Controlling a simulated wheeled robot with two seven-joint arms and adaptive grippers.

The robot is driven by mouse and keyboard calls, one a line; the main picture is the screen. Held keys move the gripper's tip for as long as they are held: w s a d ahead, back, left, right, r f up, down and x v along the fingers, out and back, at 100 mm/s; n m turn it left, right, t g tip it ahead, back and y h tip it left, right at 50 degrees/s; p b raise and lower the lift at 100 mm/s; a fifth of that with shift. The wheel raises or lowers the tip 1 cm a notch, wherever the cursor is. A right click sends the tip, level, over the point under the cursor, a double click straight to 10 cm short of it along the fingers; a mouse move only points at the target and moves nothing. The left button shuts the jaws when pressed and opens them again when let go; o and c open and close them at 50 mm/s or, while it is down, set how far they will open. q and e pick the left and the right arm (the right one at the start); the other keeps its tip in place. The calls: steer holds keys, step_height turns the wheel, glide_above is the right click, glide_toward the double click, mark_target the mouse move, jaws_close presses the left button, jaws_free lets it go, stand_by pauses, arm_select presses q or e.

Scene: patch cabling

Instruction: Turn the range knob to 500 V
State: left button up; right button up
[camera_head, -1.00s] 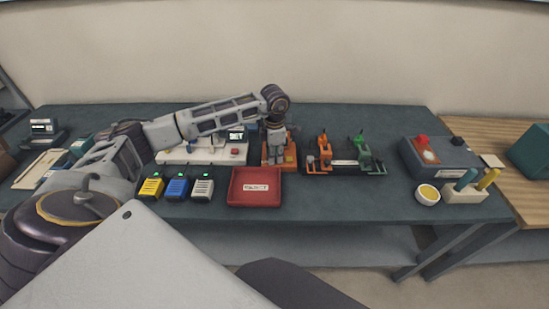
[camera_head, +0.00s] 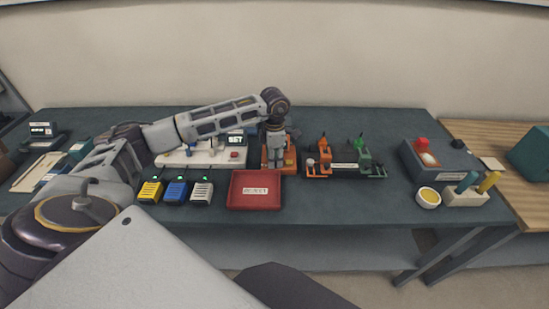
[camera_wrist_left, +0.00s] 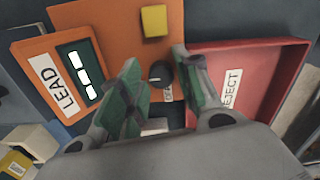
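A small dark round knob (camera_wrist_left: 160,73) sits on the orange tester panel (camera_wrist_left: 97,15) in the left wrist view. Its pointer and scale are too small to read. A label beside it is partly covered. My left gripper (camera_wrist_left: 154,60) is open, with one finger on each side of the knob; I cannot tell whether either finger touches it. In the head view my left gripper (camera_head: 276,160) points down over the orange tester (camera_head: 291,160) and hides the knob. My right gripper is not in view.
A red reject tray (camera_head: 255,203) stands close in front of the tester. A yellow block (camera_wrist_left: 154,21) and an orange box marked LEAD (camera_wrist_left: 32,60) are near the fingers.

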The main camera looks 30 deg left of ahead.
arm_select(q)
step_height(320, 180, up, 12)
stand_by(0.9)
stand_by(0.6)
